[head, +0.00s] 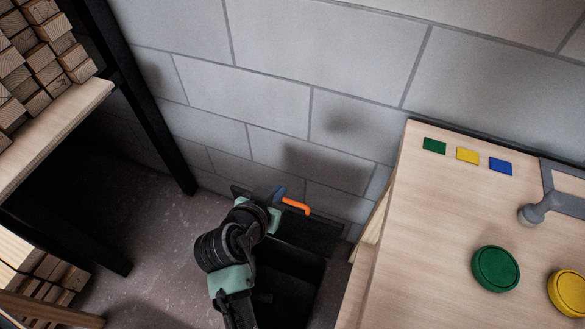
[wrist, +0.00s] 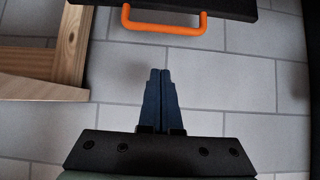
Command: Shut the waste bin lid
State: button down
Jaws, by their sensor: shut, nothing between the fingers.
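The waste bin (head: 290,285) is a black box on the floor against the wall, and its inside shows open. Its black lid (head: 315,235) stands raised at the wall side, with an orange handle (head: 296,207). In the wrist view the lid (wrist: 240,10) crosses the top edge, with the handle (wrist: 163,32) hanging from it. My gripper (head: 279,193) has its blue fingers shut and empty, close beside the handle's left end in the head view. In the wrist view the fingertips (wrist: 160,71) are below the handle, with a visible gap. My arm hides part of the bin and lid.
A wooden bench (head: 430,215) stands right of the bin, with coloured tiles and round green and yellow lidded pots. A dark-framed rack (head: 150,115) with stacked battens is at left. Bare floor (head: 150,225) lies between rack and bin.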

aim_at(286, 199)
jog(key=w+f, duration=0.1)
jog(key=f, duration=0.1)
jog(key=w+d+f, duration=0.1)
jog(key=f, duration=0.1)
jog(key=w+f, duration=0.2)
jog(key=shift+d+f, duration=0.35)
jog(key=shift+d, duration=0.05)
jog(key=shift+s+a+f, duration=0.1)
jog(key=shift+s+a, duration=0.05)
jog(key=shift+s, duration=0.2)
jog(key=shift+f, duration=0.15)
